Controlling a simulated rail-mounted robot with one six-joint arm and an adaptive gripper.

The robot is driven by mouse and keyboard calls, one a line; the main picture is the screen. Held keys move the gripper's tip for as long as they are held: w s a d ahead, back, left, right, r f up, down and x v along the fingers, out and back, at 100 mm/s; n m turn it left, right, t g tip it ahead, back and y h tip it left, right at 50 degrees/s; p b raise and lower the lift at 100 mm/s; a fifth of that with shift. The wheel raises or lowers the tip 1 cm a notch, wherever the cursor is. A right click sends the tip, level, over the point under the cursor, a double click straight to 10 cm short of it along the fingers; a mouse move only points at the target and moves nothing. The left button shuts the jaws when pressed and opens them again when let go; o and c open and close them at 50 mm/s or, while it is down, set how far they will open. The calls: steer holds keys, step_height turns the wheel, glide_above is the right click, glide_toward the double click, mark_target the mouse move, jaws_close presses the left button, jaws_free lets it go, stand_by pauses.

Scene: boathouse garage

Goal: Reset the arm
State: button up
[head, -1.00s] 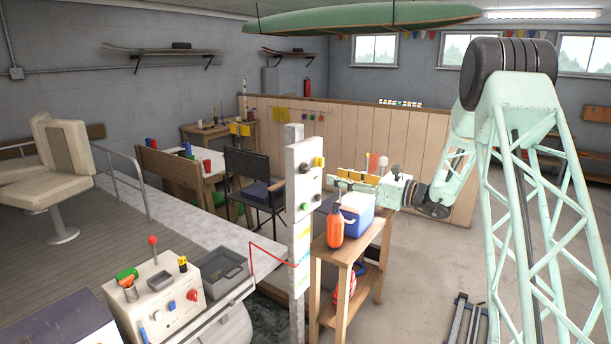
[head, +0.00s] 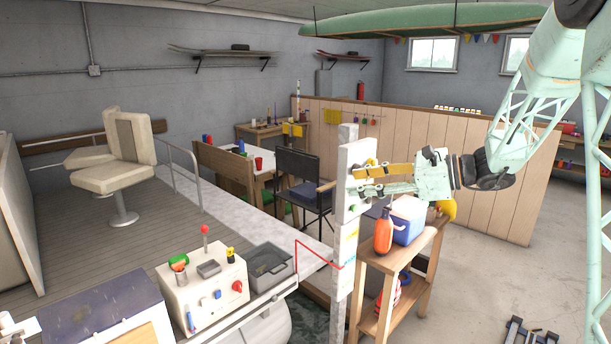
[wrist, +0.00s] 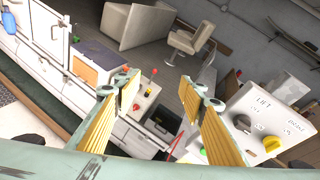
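My gripper (head: 352,182) shows in the head view in front of the right edge of the pale post, pointing left. In the wrist view its two yellow-padded fingers (wrist: 160,95) are spread wide with nothing between them. The fingers cover part of the panel in the head view.
A wooden stand (head: 398,270) below my gripper holds an orange bottle (head: 383,232) and a blue-and-white cooler (head: 408,215). A white control box (head: 205,290) with a red-knobbed lever and a grey bin (head: 268,265) stand left of the post. A green boat hull (head: 430,25) hangs overhead. Floor at right is mostly open.

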steer(key=s+a+n+g+h+b, duration=0.1)
steer(key=s+a+n+g+h, duration=0.15)
steer(key=s, duration=0.75)
steer(key=s+a+n+g+h+b, duration=0.15)
steer(key=s+n, duration=0.25)
steer(key=s, duration=0.6)
steer(key=s+a+n+g+h, duration=0.1)
steer(key=s+a+n, duration=0.2)
steer(key=s, duration=0.7)
steer(key=s+d+f+n+h+b, duration=0.1)
steer(key=s+d+f+n+h, duration=0.1)
steer(key=s, duration=0.6)
steer(key=s+d+f+n+t+h+b, duration=0.1)
steer(key=s+d+f+n+h, duration=0.1)
steer(key=s+d+n, duration=0.3)
steer(key=s+d+f+n+t+h+b, duration=0.1)
steer(key=s+d+f+n+h+b, duration=0.1)
steer(key=s, duration=1)
steer(key=shift+s+d+f+n+h, duration=0.3)
steer(key=shift+d+n+h, duration=0.35)
steer(key=shift+d+h, duration=0.8)
steer(key=shift+d+y, duration=0.35)
steer(key=shift+d, duration=0.05)
